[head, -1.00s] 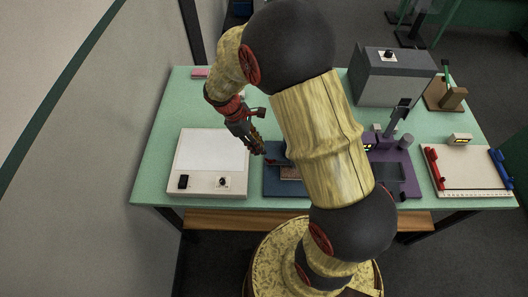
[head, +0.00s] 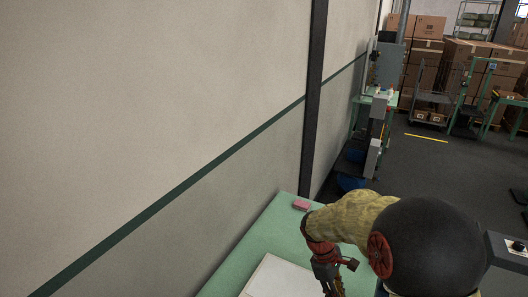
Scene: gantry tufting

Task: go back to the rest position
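My gripper is cut off by the bottom edge of the head view, so its fingertips do not show. The dark and red wrist part just above it points down over the green table (head: 266,232). My arm reaches in from the lower right with a yellowish link and a large black joint. Part of a white-topped box (head: 277,279) lies on the table left of the wrist. A small pink block (head: 301,205) lies near the table's far corner.
A plain wall (head: 170,120) with a dark post (head: 314,100) runs along the left. Stacked cardboard boxes (head: 475,60), a cart (head: 431,105) and green benches stand far back. Grey floor (head: 430,165) lies open between them and the table. A grey machine's edge (head: 508,250) shows at right.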

